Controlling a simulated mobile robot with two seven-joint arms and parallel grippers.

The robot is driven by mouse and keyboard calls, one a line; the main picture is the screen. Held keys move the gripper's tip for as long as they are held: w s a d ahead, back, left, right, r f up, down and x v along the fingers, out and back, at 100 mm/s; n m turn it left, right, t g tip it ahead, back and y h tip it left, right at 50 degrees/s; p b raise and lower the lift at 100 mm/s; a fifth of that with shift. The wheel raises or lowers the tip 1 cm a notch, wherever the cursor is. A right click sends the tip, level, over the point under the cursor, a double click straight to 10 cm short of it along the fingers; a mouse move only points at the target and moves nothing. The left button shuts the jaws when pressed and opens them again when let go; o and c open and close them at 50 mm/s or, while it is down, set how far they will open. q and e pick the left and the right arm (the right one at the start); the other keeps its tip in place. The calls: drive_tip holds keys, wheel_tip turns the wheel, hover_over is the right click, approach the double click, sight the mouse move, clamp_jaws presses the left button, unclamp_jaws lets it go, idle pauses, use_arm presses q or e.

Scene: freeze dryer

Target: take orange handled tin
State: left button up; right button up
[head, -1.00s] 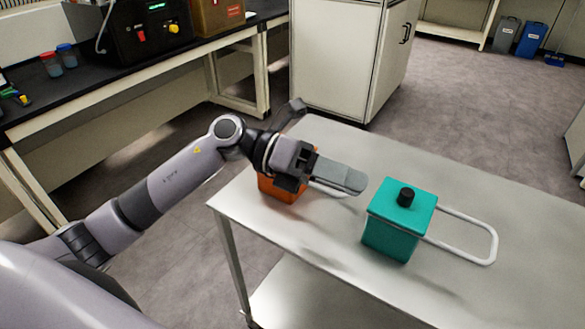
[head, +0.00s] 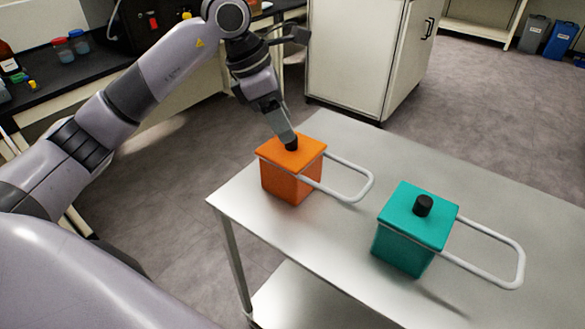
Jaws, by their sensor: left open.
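The orange tin (head: 288,183) stands upright near the left end of the metal table. It has an orange lid with a black knob and a white loop handle (head: 369,184) reaching out to the right. My left gripper (head: 290,140) is open and points down over the lid. Its fingertip end overlaps the knob in the picture; I cannot tell whether it touches. A teal tin (head: 405,250) with a black knob and a similar white handle stands to the right and nearer. My right gripper is out of view.
The metal table (head: 330,240) has free room between and behind the tins. A white cabinet (head: 350,55) stands behind it. A dark-topped bench (head: 80,90) with jars and equipment runs along the back left.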

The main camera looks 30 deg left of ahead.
use_arm(q)
drive_tip(key=shift+x, duration=1.6)
clamp_jaws()
drive_tip(key=shift+d+r, duration=0.1)
drive_tip(key=shift+r, duration=0.05)
